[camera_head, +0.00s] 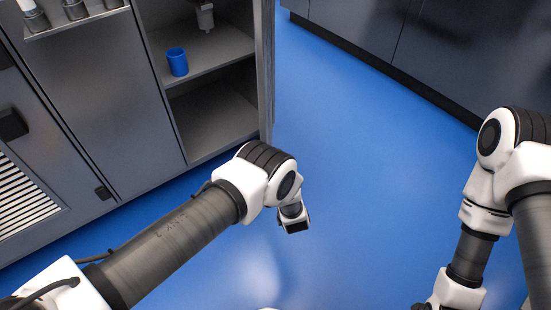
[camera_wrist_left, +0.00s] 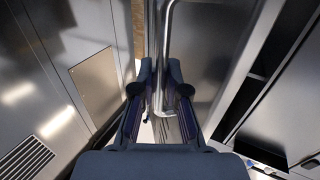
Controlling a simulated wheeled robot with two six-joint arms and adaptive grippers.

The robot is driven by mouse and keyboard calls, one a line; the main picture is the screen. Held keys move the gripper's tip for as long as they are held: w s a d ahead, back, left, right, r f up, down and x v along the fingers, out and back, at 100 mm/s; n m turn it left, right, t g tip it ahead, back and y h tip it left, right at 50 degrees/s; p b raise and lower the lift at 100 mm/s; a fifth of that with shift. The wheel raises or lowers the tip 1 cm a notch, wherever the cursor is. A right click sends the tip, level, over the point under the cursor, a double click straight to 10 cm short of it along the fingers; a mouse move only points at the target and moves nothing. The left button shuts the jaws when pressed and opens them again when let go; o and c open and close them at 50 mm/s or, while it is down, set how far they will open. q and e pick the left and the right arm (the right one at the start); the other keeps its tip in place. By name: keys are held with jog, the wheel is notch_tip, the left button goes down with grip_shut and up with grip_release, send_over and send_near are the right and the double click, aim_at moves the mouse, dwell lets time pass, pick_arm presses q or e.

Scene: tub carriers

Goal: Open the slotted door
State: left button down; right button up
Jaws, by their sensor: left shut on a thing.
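A dark cabinet door with light slats (camera_head: 22,195) stands at the left edge of the head view, partly cut off. My left arm reaches across the head view, and its gripper is hidden there. In the left wrist view my left gripper (camera_wrist_left: 160,78) is shut on an upright metal bar handle (camera_wrist_left: 164,45). A slotted panel (camera_wrist_left: 25,160) shows at the lower left of that view. I cannot tell which door the handle belongs to. My right gripper is outside the views; only my right arm shows.
An open cabinet bay holds a blue cup (camera_head: 177,62) on its shelf (camera_head: 215,50). An upright panel (camera_head: 265,65) stands at the bay's right side. Blue floor (camera_head: 350,150) lies clear between this cabinet and dark cabinets (camera_head: 440,45) at the upper right.

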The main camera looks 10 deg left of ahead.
pick_arm(q)
jog(key=c, duration=1.2)
grip_release()
jog(key=shift+a, duration=0.1)
jog(key=shift+a+f+b, duration=0.1)
jog(key=shift+a+b, duration=0.15)
jog(key=shift+b, duration=0.05)
jog(key=shift+w+a+m+t+h+b, duration=0.25)
jog(key=shift+w+a+b, duration=0.95)
jog(key=shift+a, duration=3.75)
jog(key=shift+w+a+m+h+b, duration=0.3)
jog(key=shift+a+b, duration=1.85)
jog(key=shift+a, duration=2.85)
jog(key=shift+w+a+m+t+h+b, duration=0.4)
jog(key=shift+a+b, duration=1.3)
jog(key=shift+a, duration=3.25)
